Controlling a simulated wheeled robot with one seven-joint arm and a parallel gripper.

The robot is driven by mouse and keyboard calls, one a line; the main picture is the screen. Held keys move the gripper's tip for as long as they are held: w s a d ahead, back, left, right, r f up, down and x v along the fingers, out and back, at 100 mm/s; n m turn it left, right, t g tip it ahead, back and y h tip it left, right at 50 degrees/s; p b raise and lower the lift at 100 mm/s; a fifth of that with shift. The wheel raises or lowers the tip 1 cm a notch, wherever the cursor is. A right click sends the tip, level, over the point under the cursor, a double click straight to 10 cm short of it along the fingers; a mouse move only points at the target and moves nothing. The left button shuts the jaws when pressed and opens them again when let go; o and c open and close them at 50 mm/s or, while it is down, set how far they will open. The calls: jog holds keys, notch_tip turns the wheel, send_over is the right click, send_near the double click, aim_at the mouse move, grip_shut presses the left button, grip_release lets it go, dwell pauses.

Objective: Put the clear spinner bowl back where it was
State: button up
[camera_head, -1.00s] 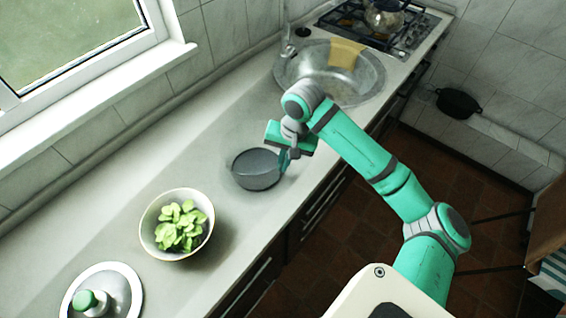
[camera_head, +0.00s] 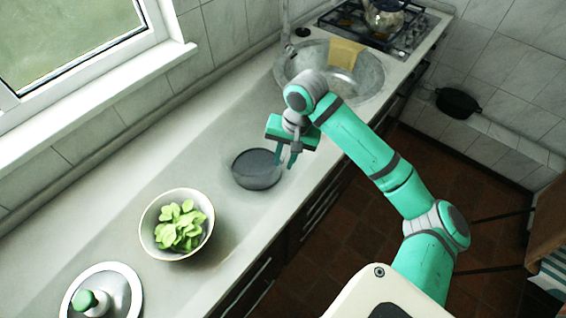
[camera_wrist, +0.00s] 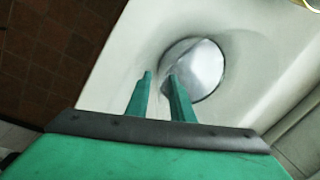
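The clear spinner bowl (camera_head: 257,170) stands upright on the grey-white counter, right of the bowl of leaves; its inside looks dark in the head view. It also shows in the wrist view (camera_wrist: 207,62) as a round, bright-bottomed bowl. My gripper (camera_head: 286,165) is open and empty at the bowl's right side. In the wrist view the two green fingers (camera_wrist: 158,75) are apart, one overlapping the bowl's near edge and the other outside it. I cannot tell how far the fingertips are above the rim.
A cream bowl of green leaves (camera_head: 157,238) and a round lid with a green knob (camera_head: 121,287) stand on the counter at lower left. The sink (camera_head: 368,75) with a yellow cloth (camera_head: 346,53) lies behind my gripper, and the hob (camera_head: 408,40) beyond it.

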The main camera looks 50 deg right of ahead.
notch_tip(320, 180, up, 10)
jog(key=s, duration=0.1)
jog(key=shift+s+d+f, duration=0.2)
jog(key=shift+d, duration=0.25)
dwell(0.3)
